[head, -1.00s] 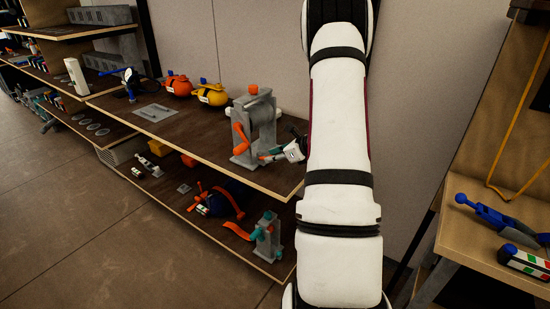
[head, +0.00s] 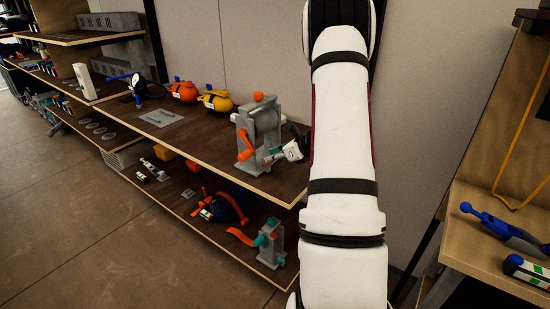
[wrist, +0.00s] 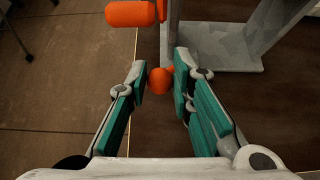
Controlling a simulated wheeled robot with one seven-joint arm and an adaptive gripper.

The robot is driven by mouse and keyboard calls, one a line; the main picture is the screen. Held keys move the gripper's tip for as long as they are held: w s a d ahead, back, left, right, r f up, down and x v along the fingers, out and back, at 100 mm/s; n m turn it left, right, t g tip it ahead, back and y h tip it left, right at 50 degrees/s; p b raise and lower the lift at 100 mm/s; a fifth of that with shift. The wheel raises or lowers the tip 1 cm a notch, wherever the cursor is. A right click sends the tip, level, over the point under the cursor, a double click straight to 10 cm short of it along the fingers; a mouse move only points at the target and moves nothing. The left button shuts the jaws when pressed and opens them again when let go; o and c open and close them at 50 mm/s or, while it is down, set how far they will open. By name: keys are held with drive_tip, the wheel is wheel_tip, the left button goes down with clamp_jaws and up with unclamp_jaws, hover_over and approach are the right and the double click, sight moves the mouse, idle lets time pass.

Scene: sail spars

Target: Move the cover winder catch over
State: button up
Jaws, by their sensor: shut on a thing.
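The cover winder (head: 264,122), a grey stand with a drum, an orange crank handle (head: 245,146) and an orange knob on top, stands at the near end of the upper shelf. In the wrist view a small orange ball-ended catch (wrist: 159,81) sits low beside the winder's grey upright (wrist: 172,30). My gripper (wrist: 160,74) has teal-padded fingers on both sides of this ball and is shut on it. The crank's orange grip (wrist: 131,13) is just beyond the fingers. In the head view my gripper (head: 272,157) is at the winder's base, and the catch is too small to make out.
Yellow (head: 217,100) and orange (head: 183,91) rounded bodies stand behind the winder on the shelf. A smaller grey device with teal and orange parts (head: 270,240) is on the lower shelf. A wooden bench (head: 462,235) with blue tools is at right. The floor at left is clear.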

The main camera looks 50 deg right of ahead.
drive_tip(key=shift+w+r, duration=0.65)
drive_tip(key=shift+w, duration=0.3)
drive_tip(key=shift+w+a, duration=0.1)
drive_tip(key=shift+w+r, duration=0.3)
drive_tip(key=shift+w, duration=0.2)
drive_tip(key=o, duration=0.9)
drive_tip(key=shift+f, duration=0.1)
drive_tip(key=v, duration=1.2)
